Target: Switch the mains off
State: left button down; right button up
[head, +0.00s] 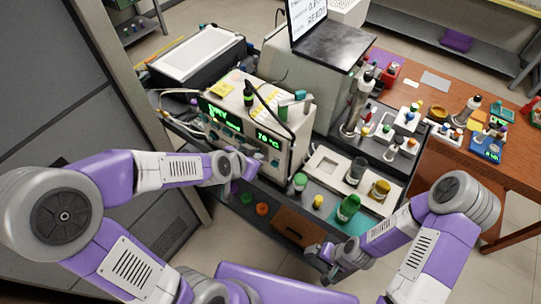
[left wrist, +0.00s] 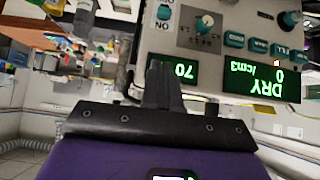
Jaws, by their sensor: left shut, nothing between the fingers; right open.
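The particle classifier is a cream box (head: 250,100) on the bench, with lit green displays on its front panel. The larger display (head: 219,116) reads "DRY" in the left wrist view (left wrist: 262,84), where the panel appears upside down. A smaller display (head: 268,138) reads about 70. A teal switch (left wrist: 165,12) with lettering like "ON" sits near the panel's edge in the left wrist view. My left gripper (head: 256,164) is shut and empty, its fingertips (left wrist: 160,70) close to the panel beside the smaller display; contact cannot be told. My right gripper (head: 332,262) is open, low near the bench front.
A cream tray (head: 322,164) and several bottles, including a green-capped one (head: 348,207), stand right of the classifier. A grey cabinet (head: 318,75) stands behind. A wooden table (head: 480,175) is at the right.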

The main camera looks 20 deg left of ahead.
dwell(0.3)
pick_arm(q)
jog(key=b, duration=0.4)
send_over(275, 162)
jog(key=s+a, duration=0.1)
jog(key=s, duration=0.2)
notch_tip(275, 162, down, 7)
jog(key=f, duration=0.1)
jog(key=f+b, duration=0.1)
jog(key=shift+w+f, duration=0.2)
jog(key=shift+f, duration=0.85)
notch_tip(275, 162, down, 3)
jog(key=b, duration=0.3)
jog(key=shift+s+r, duration=0.1)
jog(key=shift+s, duration=0.05)
